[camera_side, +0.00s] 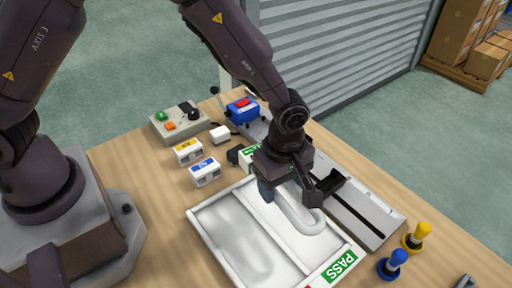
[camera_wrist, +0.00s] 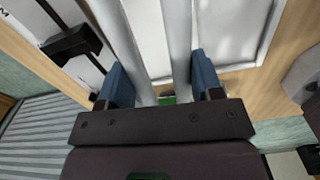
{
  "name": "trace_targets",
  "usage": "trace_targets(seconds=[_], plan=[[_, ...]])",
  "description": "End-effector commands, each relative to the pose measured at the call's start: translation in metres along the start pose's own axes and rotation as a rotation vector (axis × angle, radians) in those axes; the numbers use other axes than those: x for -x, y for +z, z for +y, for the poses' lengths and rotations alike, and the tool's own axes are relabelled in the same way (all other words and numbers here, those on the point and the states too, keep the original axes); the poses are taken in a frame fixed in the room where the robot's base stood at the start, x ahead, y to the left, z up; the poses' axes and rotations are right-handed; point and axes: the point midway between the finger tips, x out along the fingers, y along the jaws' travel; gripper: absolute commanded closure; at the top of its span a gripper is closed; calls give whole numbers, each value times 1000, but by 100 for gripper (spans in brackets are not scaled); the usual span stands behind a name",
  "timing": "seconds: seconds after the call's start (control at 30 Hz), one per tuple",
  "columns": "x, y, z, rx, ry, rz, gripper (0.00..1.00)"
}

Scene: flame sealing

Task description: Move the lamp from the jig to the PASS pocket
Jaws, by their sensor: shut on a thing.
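The lamp (camera_side: 309,223) is a pale U-shaped tube. My gripper (camera_side: 284,193) is shut on it, and the bend of the U points toward the front right. In the wrist view the lamp's two straight legs (camera_wrist: 147,45) run between the blue fingers of my gripper (camera_wrist: 161,84). The white tray (camera_side: 222,250) has two pockets, and a green PASS label (camera_side: 340,266) marks the right one. The lamp appears over this right pocket; whether it touches the floor cannot be told. The grey jig (camera_side: 375,208) with a black strip lies right of the tray, partly hidden by my gripper.
A blue device with a red top (camera_side: 242,109) and a control box (camera_side: 180,121) stand at the back. Small white blocks with yellow (camera_side: 188,151) and blue (camera_side: 205,172) labels stand behind the tray. Yellow (camera_side: 416,237) and blue (camera_side: 392,264) knobbed pieces stand at the front right.

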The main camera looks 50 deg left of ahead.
Motion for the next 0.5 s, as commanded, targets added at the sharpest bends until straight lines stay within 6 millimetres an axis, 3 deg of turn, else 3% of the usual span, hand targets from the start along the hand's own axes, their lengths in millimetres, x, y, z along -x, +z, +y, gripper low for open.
trace_targets(seconds=[0.03,0.1,0.5], plan=[[-4,10,6,21,1,1,83],[-2,14,13,67,3,1,95],[-20,14,14,113,-2,2,97]])
